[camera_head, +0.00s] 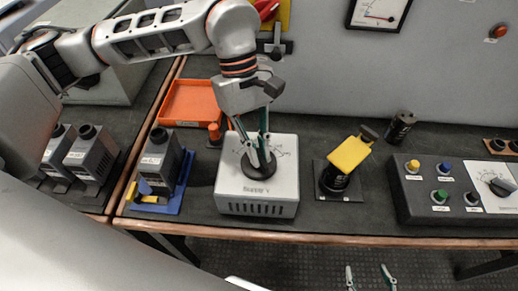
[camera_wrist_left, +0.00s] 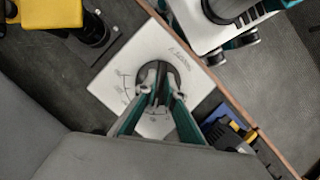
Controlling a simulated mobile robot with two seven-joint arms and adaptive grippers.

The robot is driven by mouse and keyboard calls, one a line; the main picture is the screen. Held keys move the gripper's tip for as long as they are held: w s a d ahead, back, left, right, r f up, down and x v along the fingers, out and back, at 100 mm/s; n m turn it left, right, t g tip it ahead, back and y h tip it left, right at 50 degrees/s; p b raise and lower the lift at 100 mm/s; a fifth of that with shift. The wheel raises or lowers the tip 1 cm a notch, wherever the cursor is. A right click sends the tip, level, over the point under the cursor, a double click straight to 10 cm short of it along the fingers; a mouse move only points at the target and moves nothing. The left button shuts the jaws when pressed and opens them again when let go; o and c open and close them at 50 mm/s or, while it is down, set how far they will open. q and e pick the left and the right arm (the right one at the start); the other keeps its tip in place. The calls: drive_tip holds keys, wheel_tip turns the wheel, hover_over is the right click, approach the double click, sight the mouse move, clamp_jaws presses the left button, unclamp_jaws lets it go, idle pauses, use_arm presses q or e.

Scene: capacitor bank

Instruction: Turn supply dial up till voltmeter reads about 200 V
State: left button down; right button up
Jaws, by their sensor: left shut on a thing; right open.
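The white supply box (camera_head: 230,190) stands on the dark bench top, with a printed scale on top and "Supply V" on it. Its round black dial (camera_head: 258,168) is on the top face. My left gripper (camera_head: 258,160) reaches down from above, its fingers closed on the dial; the wrist view also shows the fingers on the dial (camera_wrist_left: 172,75). The fingers hide part of the dial and any pointer. The voltmeter (camera_head: 379,13) is on the back wall, cut by the top edge; its red needle shows, but the value is too small to read. My right gripper (camera_head: 369,278) is open and empty, low in front of the bench.
Right of the box is a black capacitor with a yellow top (camera_head: 351,153), then a control panel (camera_head: 440,210) with coloured buttons. Left are an orange tray (camera_head: 192,103) and a grey unit on a blue base (camera_head: 160,165).

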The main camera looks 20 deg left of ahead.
use_arm(q)
drive_tip(key=shift+m, duration=0.3)
drive_tip(key=c, duration=2.1)
unclamp_jaws()
drive_tip(key=shift+c, duration=0.2)
drive_tip(key=v, duration=1.2)
drive_tip(key=shift+d, duration=0.1)
